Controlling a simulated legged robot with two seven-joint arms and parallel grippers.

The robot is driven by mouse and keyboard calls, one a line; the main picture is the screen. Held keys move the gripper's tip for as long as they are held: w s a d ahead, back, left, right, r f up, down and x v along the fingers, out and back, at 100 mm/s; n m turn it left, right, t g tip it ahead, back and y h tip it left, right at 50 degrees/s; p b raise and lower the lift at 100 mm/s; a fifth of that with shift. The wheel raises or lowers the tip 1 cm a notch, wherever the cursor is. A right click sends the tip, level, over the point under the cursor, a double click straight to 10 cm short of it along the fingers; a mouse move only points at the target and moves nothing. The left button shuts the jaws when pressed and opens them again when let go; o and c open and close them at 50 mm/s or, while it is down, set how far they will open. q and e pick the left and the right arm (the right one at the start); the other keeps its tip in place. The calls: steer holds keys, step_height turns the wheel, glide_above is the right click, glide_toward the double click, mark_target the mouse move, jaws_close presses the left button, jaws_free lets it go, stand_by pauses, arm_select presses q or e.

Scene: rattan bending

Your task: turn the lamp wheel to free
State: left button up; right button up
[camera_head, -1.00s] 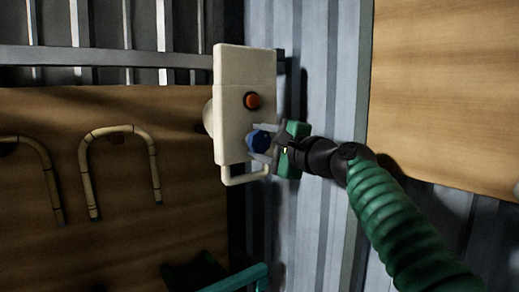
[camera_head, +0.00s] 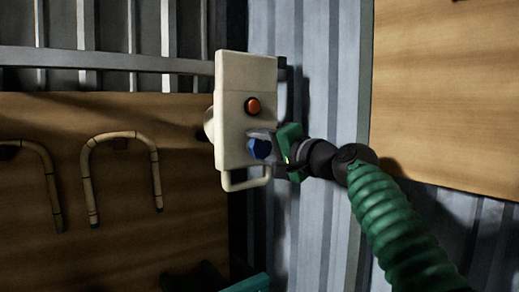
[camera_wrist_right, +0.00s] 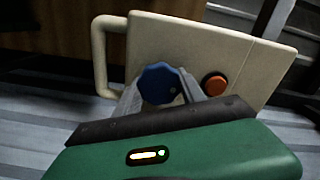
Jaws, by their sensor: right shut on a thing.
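The lamp wheel (camera_head: 260,149) is a blue scalloped knob on the front of a cream box (camera_head: 238,80), below an orange-red button (camera_head: 253,105). My right gripper (camera_head: 264,145) reaches in from the right and is shut on the wheel. In the right wrist view the wheel (camera_wrist_right: 159,84) sits between the two grey fingers of my right gripper (camera_wrist_right: 168,88), with the button (camera_wrist_right: 214,84) to its right. The wheel's marking, if any, cannot be read.
The cream box has a looped handle (camera_head: 246,184) at its bottom. Bent rattan pieces (camera_head: 121,137) hang on a wooden board (camera_head: 120,235) at left. A grey metal rail (camera_head: 110,63) runs behind. Another wooden panel (camera_head: 450,90) is at right.

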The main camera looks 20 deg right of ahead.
steer(key=shift+w+f, duration=0.15)
steer(key=shift+f, duration=0.3)
steer(key=o, duration=1.4)
steer(key=shift+d+r, duration=0.15)
steer(key=shift+d, duration=0.05)
steer(key=shift+c, duration=0.2)
steer(key=shift+d, duration=0.15)
steer(key=b+v, duration=0.2)
steer(key=v, duration=0.1)
steer(key=b+v, duration=0.2)
steer(key=shift+f, duration=0.35)
steer(key=b, duration=0.4)
glide_toward(266, 152)
steer(key=v, duration=0.5)
steer(key=shift+s+d+r, duration=0.3)
steer(key=shift+a, duration=0.1)
